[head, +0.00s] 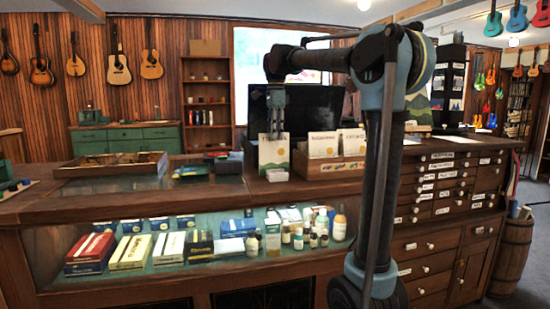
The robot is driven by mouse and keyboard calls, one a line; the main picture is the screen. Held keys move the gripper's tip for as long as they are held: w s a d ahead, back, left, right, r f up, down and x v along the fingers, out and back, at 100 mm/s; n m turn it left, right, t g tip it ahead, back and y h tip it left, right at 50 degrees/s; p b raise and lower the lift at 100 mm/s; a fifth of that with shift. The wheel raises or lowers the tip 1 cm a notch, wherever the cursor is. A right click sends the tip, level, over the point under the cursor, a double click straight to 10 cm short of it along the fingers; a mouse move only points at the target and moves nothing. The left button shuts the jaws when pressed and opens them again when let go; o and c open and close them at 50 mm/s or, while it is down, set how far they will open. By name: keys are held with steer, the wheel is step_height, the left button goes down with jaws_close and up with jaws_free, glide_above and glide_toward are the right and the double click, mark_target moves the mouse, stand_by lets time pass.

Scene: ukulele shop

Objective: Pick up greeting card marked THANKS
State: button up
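A pale card (274,153) with a green and yellow picture stands upright on the counter; its printed words are too small to read, so I cannot tell if it says THANKS. My gripper (275,133) points down right at the card's top edge. The fingertips seem to overlap that edge, but I cannot tell whether they are closed on it. A wooden box (328,167) just right of the card holds more upright cards, including a front card (324,145) and another (354,141), with print I cannot read surely.
A dark screen or open case (315,112) stands behind the cards. A wooden tray (110,165) lies at the counter's left. The glass display case (190,245) below holds boxes and bottles. Labelled drawers (450,180) are at the right. The counter's front strip is mostly clear.

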mark_target(274, 149)
steer(key=shift+s+a+f, duration=0.1)
steer(key=shift+a+f, duration=0.05)
steer(key=shift+f, duration=1.65)
steer(key=shift+s+a+f, duration=0.1)
steer(key=shift+f, duration=1.7)
steer(key=shift+c, duration=0.4)
steer(key=shift+w, duration=0.1)
jaws_close()
